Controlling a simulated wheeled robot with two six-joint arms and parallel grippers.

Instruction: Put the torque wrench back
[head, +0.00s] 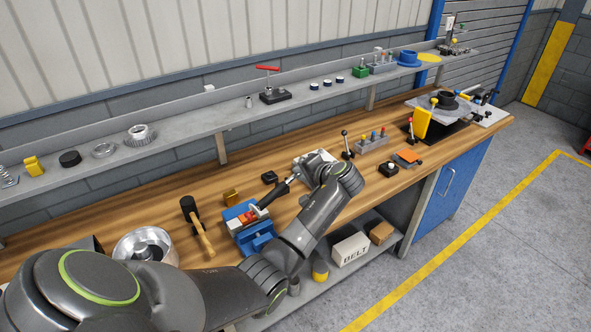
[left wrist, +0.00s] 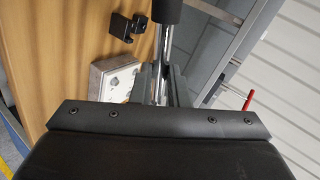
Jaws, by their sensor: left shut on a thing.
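My left gripper (head: 294,177) is above the workbench and shut on the torque wrench (head: 273,196). The wrench's black handle points down and left in the head view, toward the blue vise. In the left wrist view, the bright metal shaft (left wrist: 165,45) runs between the fingers (left wrist: 160,82), with the black grip (left wrist: 167,10) beyond at the top edge. The wrench's other end is hidden by the gripper and wrist. I cannot tell how high it is above the bench. My right gripper is not in view.
The blue vise (head: 255,240) stands on the wooden bench (head: 225,178), with a mallet (head: 197,225) to its left. A pale plate (left wrist: 117,76) lies near the gripper. A red-handled tool (head: 270,85) stands on the wall shelf (head: 205,122). Lever, peg block and pallet stand farther right.

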